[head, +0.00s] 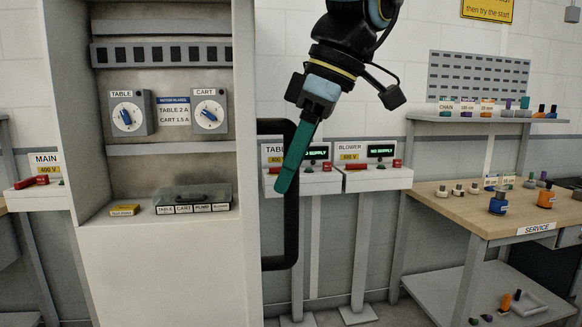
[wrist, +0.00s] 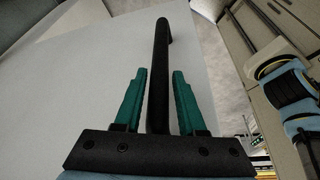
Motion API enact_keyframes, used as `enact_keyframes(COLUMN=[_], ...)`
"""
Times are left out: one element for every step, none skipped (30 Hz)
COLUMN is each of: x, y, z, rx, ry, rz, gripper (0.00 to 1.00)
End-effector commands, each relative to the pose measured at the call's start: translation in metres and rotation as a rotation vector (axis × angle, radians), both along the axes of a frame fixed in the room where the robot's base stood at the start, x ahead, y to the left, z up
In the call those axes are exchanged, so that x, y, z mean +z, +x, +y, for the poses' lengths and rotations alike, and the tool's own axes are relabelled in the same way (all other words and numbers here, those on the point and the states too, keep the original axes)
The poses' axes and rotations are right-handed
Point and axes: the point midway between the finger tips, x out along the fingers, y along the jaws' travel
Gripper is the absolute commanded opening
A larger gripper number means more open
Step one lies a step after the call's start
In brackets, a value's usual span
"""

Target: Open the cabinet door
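The cabinet stands at the left of the head view, and its inside is exposed, with a back wall (head: 185,75) carrying dials. The cabinet door (head: 248,80) stands open at the right of the opening, seen nearly edge-on. Its black bar handle (head: 292,235) sticks out to the right. In the wrist view the door's pale face (wrist: 75,85) fills the left and middle. My gripper (head: 286,190) is at the handle's upright bar. In the wrist view the handle (wrist: 160,60) runs between my two teal fingers (wrist: 159,75), with gaps on both sides.
Inside the cabinet are a TABLE dial (head: 127,113), a CART dial (head: 208,112) and a labelled box (head: 193,200). Behind the handle stand two pedestal units, one marked BLOWER (head: 375,178). A wooden service bench (head: 450,215) with small items stands at the right.

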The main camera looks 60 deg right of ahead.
Motion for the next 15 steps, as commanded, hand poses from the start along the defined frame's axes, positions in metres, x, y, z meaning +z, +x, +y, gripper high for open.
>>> enact_keyframes(x=[-0.0001,0.0000,0.0001,0.0000,0.0002,0.0002,0.0002,0.0002,0.0002,0.0002,0.0005,0.0013,0.0024,0.0042,0.0074], y=[0.0002,0.0002,0.0003,0.0004,0.0004,0.0004,0.0005,0.0005,0.0005,0.0005,0.0005,0.0001,-0.0004,-0.0012,-0.0027], z=[0.0000,0.0000,-0.0001,-0.0001,-0.0001,-0.0001,-0.0001,-0.0001,-0.0001,-0.0001,-0.0003,-0.0005,-0.0008,-0.0013,-0.0019], rx=[0.000,0.001,0.001,0.001,0.001,0.001,0.001,0.001,0.001,0.001,0.001,0.001,0.001,0.001,0.001], ry=[0.000,0.000,0.000,0.000,0.000,0.000,0.000,0.000,-0.001,-0.001,-0.001,-0.002,-0.002,-0.002,-0.002], rz=[0.000,0.000,0.000,-0.001,-0.001,-0.001,-0.001,-0.001,-0.002,-0.002,-0.002,-0.001,-0.001,-0.001,-0.001], gripper=[0.47,0.50,0.54,0.57,0.57,0.57,0.57,0.57,0.57,0.57,0.57,0.57,0.57,0.57,0.57])
